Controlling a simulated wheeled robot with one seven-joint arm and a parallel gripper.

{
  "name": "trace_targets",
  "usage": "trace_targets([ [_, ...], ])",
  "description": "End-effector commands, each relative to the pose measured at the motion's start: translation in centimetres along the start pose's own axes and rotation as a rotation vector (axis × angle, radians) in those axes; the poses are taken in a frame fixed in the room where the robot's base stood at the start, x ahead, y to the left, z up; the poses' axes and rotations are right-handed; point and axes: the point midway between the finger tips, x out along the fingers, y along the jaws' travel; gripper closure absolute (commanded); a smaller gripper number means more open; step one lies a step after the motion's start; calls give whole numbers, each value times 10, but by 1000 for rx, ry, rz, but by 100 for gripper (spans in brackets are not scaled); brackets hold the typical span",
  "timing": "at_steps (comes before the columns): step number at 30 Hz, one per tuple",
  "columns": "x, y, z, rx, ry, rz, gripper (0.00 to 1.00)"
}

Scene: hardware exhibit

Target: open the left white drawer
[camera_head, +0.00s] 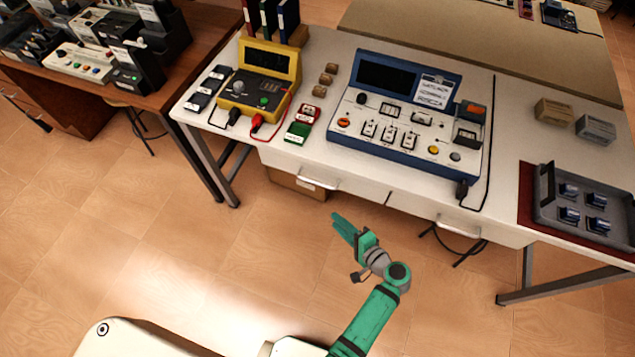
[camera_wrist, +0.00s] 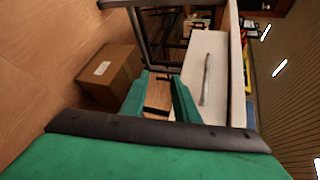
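The left white drawer (camera_head: 345,185) is under the front edge of the white table and looks shut. Its metal bar handle (camera_head: 310,178) is on the front face. In the wrist view the handle (camera_wrist: 206,80) stands out from the white drawer front (camera_wrist: 192,65). My green gripper (camera_head: 340,222) is in front of the drawer, below and right of the handle in the head view. In the wrist view my gripper (camera_wrist: 158,95) has its two fingers apart with nothing between them. The handle lies right of the right finger, apart from it.
The right drawer has its own handle (camera_head: 458,229). A cardboard box (camera_wrist: 108,75) sits on the floor under the table. A yellow meter (camera_head: 262,85) and a blue console (camera_head: 410,115) stand on top. Open tiled floor lies in front.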

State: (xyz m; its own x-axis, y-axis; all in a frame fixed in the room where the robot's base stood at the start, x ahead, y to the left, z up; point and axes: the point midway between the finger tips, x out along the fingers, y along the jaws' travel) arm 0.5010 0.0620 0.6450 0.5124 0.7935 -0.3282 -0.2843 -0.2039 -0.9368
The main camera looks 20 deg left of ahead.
Motion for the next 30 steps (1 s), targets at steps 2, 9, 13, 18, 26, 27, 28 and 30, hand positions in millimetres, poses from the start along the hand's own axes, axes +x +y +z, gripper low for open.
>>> trace_targets([
  [2, 5, -30, -12, 15, -63, -81, 72],
  [9, 5, -79, -22, 29, -179, -215, 72],
  [13, 10, -85, -20, 31, -193, -229, 72],
  [18, 32, -90, -15, 30, -195, -227, 72],
  [26, 76, -100, -7, 29, -193, -227, 72],
  [27, 82, -101, -6, 29, -194, -227, 72],
  [28, 86, -102, -5, 29, -193, -227, 72],
  [30, 93, -104, -4, 29, -192, -227, 72],
])
